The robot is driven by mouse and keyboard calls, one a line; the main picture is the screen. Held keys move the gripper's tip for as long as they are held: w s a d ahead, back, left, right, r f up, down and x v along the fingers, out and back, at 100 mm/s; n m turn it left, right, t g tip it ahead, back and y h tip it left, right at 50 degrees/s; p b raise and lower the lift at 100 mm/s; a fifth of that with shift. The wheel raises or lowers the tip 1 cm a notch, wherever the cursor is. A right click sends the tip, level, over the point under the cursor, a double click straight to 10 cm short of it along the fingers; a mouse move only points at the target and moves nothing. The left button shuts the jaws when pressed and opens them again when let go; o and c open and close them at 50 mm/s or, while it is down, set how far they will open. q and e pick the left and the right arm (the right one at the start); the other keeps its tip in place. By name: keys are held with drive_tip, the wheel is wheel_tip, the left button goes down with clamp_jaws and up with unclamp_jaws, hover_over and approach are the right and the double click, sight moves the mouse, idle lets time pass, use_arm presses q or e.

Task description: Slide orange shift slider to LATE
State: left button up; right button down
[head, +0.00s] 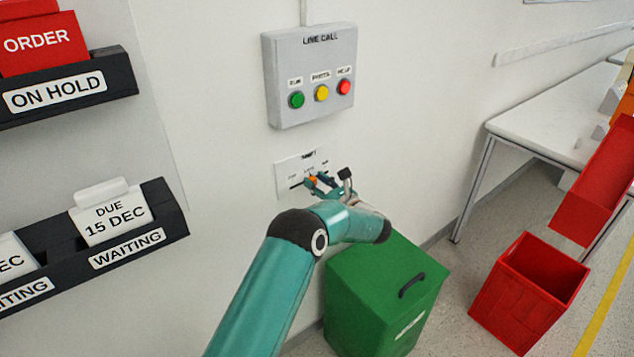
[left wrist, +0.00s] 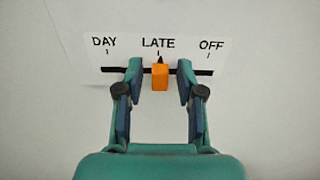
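The white shift panel (head: 293,172) is on the wall below the line call box. In the left wrist view the panel (left wrist: 222,55) reads DAY, LATE and OFF above a black horizontal slot. The orange slider (left wrist: 160,77) stands in the slot under the LATE mark, its black pointer at or very near that mark. It also shows small in the head view (head: 313,181). My left gripper (left wrist: 160,72) is open around the slider, one finger on each side with a visible gap to both. In the head view my left gripper (head: 322,184) partly covers the panel. My right gripper is not in view.
The line call box (head: 312,75) with green, yellow and red buttons is above the panel. A green bin (head: 385,290) stands below my left arm. A red bin (head: 527,290) and a white table (head: 540,130) are at right. Card racks (head: 125,240) hang at left.

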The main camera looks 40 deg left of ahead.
use_arm(q)
drive_tip(key=shift+d, duration=0.15)
drive_tip(key=v, duration=1.2)
idle(0.3)
